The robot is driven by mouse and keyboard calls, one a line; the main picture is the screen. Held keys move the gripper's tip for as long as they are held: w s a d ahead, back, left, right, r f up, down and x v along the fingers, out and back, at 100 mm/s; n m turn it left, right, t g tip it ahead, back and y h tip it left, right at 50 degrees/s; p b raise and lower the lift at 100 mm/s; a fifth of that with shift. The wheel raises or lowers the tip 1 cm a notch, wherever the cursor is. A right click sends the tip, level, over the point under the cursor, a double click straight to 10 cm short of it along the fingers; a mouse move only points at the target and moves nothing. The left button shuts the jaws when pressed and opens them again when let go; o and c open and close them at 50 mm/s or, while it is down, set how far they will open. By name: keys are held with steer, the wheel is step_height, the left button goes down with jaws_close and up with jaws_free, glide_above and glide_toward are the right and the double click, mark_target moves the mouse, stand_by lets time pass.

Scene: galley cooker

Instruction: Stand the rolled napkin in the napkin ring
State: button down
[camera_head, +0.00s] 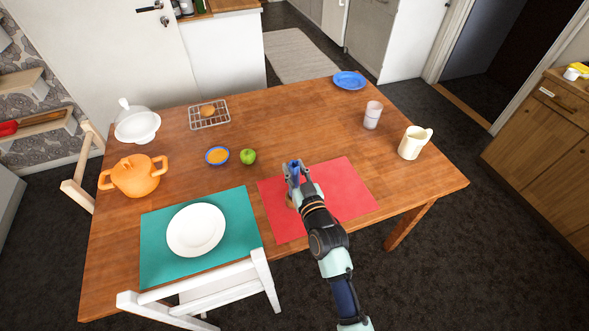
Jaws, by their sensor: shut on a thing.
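My gripper (293,172) is over the left part of the red placemat (340,190). It is shut on a small blue thing (296,166), which looks like the rolled napkin. Most of it is hidden by the fingers, and I cannot tell how upright it is. A small brown thing (290,202), perhaps the napkin ring, shows beside my wrist on the red placemat. My arm hides much of it. I cannot tell whether the blue thing touches anything below.
A teal placemat with a white plate (196,229) lies to the left. A green apple (248,156) and blue bowl (217,155) stand behind it. An orange pot (136,175) is far left. A glass (373,114) and cream jug (412,142) stand right. The table's back middle is clear.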

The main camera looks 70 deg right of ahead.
mark_target(296, 182)
steer(key=shift+f+b, duration=1.55)
steer(key=shift+f, duration=0.55)
steer(key=c, duration=0.7)
jaws_free()
steer(key=shift+c, duration=0.2)
steer(key=o, duration=0.6)
steer(key=shift+s+a+r, duration=0.1)
steer(key=v, duration=0.9)
steer(key=shift+s+a+p, duration=0.25)
steer(key=shift+a+p, duration=0.05)
steer(key=shift+p, duration=0.05)
